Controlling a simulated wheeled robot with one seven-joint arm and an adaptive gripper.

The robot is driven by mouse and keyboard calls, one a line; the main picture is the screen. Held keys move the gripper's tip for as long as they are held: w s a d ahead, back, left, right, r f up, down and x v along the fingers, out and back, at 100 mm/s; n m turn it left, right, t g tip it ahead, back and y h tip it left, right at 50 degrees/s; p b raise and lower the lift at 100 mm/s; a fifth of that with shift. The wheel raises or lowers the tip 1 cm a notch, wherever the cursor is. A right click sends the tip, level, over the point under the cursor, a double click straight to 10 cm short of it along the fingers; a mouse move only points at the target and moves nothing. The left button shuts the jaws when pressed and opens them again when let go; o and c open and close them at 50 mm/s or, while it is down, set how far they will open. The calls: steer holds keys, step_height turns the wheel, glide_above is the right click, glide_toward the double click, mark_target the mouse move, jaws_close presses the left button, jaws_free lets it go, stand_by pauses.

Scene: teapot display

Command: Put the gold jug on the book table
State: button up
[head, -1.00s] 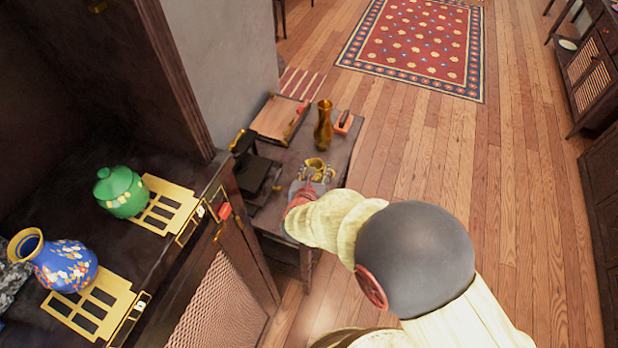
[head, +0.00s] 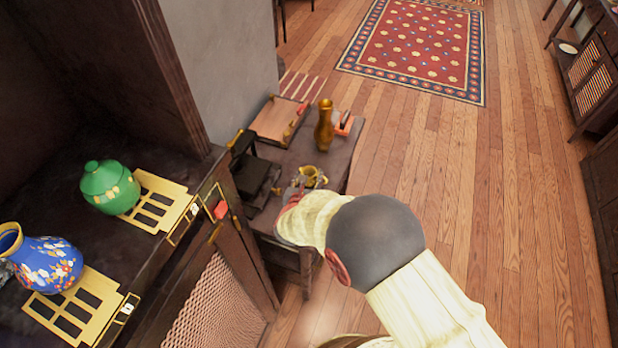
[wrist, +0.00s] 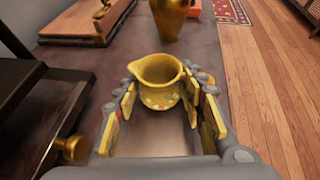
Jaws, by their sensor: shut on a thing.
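The gold jug (wrist: 160,82), small and yellow-gold with a pouring lip, sits upright between the fingers in the wrist view. My gripper (wrist: 163,108) is shut on it, with yellow finger pads at both sides. In the head view the jug (head: 312,177) shows at the tip of my gripper (head: 303,184), over the front part of the dark table (head: 335,165). I cannot tell whether the jug's base touches the tabletop.
A tall brass vase (head: 325,126) stands behind the jug, with an orange-and-dark item (head: 344,124) beside it. A wooden book-like board (head: 277,121) lies at the back left, and a black stand (head: 250,165) at the left. A cabinet (head: 150,235) holds a green pot and a blue vase.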

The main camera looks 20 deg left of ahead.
steer(key=shift+f, duration=0.1)
steer(key=o, duration=1.1)
steer(key=shift+o, duration=0.5)
steer(key=shift+s+r, duration=0.15)
steer(key=shift+r, duration=0.1)
steer(key=p+v, duration=0.3)
steer(key=v, duration=0.8)
steer(key=shift+s+r, duration=0.1)
steer(key=shift+s, duration=0.2)
